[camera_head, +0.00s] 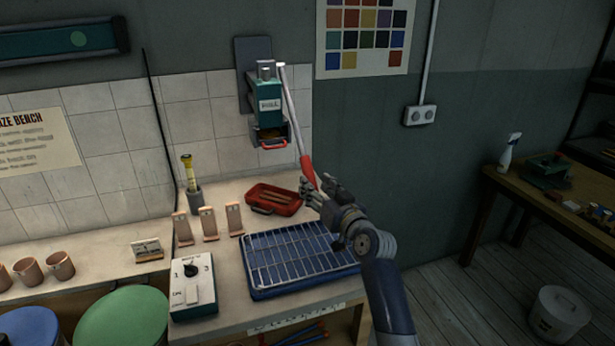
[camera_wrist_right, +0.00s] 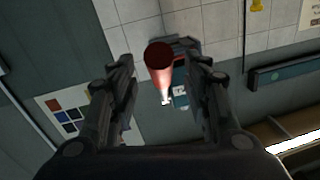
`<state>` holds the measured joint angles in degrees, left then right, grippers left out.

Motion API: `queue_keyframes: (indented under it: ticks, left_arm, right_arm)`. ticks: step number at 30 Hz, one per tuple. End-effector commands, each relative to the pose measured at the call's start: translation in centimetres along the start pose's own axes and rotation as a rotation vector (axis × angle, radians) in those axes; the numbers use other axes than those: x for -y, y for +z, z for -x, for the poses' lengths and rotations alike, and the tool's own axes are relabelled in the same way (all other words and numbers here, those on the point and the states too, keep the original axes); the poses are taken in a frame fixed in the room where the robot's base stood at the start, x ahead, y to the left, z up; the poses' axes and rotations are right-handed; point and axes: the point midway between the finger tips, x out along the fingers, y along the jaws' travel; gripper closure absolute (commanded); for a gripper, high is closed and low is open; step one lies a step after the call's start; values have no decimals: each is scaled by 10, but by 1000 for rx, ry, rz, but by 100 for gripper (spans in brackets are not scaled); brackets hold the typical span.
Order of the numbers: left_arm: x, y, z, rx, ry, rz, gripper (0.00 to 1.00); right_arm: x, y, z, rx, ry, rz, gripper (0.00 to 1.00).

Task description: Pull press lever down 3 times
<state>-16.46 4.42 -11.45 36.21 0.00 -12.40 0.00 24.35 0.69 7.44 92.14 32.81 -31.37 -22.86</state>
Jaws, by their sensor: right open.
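The press (camera_head: 267,103) is a teal wall-mounted unit on a dark backplate, above the bench. Its lever (camera_head: 291,110) is a pale rod that runs from the top of the press down and to the right, ending in a red grip (camera_head: 308,171). My right gripper (camera_head: 312,190) is at the lower end of the red grip. In the right wrist view the open fingers (camera_wrist_right: 165,85) stand on either side of the red grip (camera_wrist_right: 159,58), with gaps on both sides. The press (camera_wrist_right: 181,85) shows behind it. My left gripper is not in view.
Below the press, a red tray (camera_head: 275,200) and a blue tray with a wire rack (camera_head: 258,281) lie on the bench. Upright tiles (camera_head: 208,222), a dial box (camera_head: 193,288) and cups (camera_head: 28,270) stand to the left.

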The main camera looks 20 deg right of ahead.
Motion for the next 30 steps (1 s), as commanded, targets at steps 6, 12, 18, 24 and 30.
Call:
queue_keyframes:
  ticks: [6, 12, 18, 24, 30]
  left_arm:
    - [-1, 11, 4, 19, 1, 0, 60]
    - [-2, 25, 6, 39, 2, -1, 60]
    - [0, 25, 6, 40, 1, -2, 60]
    - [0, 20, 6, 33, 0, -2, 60]
    - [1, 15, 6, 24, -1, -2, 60]
  right_arm:
    - [0, -1, -30, 1, 0, 0, 55]
    - [0, 0, -44, 0, 0, 0, 55]
    - [0, 0, -47, 0, 0, 0, 55]
    - [0, 0, -46, 0, 0, 0, 65]
    - [0, 0, -46, 0, 0, 0, 100]
